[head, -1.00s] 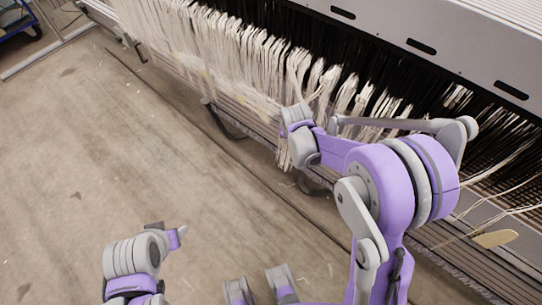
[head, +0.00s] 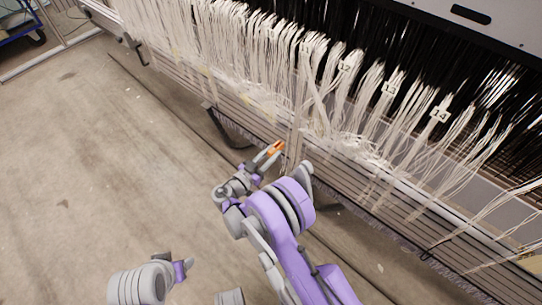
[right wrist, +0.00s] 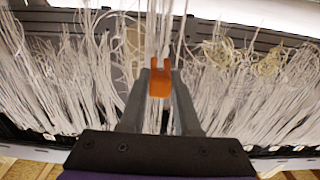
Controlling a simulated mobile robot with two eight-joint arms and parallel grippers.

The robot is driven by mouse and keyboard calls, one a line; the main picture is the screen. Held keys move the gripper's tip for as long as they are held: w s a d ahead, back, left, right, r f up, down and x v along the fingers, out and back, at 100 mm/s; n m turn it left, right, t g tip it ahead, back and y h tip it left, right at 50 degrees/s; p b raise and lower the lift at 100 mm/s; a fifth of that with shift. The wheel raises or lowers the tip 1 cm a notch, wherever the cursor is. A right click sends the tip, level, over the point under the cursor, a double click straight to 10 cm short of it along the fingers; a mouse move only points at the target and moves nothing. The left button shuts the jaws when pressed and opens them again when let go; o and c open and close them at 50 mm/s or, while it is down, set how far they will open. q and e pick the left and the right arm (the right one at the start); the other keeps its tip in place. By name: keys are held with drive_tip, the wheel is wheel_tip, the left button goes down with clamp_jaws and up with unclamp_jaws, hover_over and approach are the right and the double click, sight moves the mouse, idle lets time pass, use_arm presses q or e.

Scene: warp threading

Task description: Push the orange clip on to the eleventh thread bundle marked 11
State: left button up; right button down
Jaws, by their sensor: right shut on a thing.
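My right gripper (head: 268,154) is shut on the orange clip (head: 274,148), in front of the hanging pale thread bundles. In the right wrist view the clip (right wrist: 160,80) sits between the fingertips, its open slot facing away from the gripper. A pale thread bundle (right wrist: 156,30) lies behind it, roughly in line with the slot. I cannot tell whether the clip touches threads. Small number tags hang on the bundles, one seeming to read 12 (head: 345,67); I cannot read an 11 clearly. My left gripper (head: 182,268) is low over the floor, its jaws unclear.
The long loom beam (head: 390,205) runs diagonally below the threads. Dense dark threads (head: 410,55) stand behind the pale bundles. Neighbouring bundles (right wrist: 235,85) hang close on both sides of the gripper in the wrist view. The concrete floor (head: 90,170) at left is open.

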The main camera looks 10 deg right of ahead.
sight(281, 145)
drive_tip(key=x, duration=0.9)
drive_tip(key=shift+x, duration=2.6)
idle(1.6)
drive_tip(key=shift+c, duration=0.7)
unclamp_jaws()
drive_tip(key=shift+a, duration=0.1)
drive_tip(key=shift+b+v, duration=0.35)
drive_tip(key=shift+v, duration=4.1)
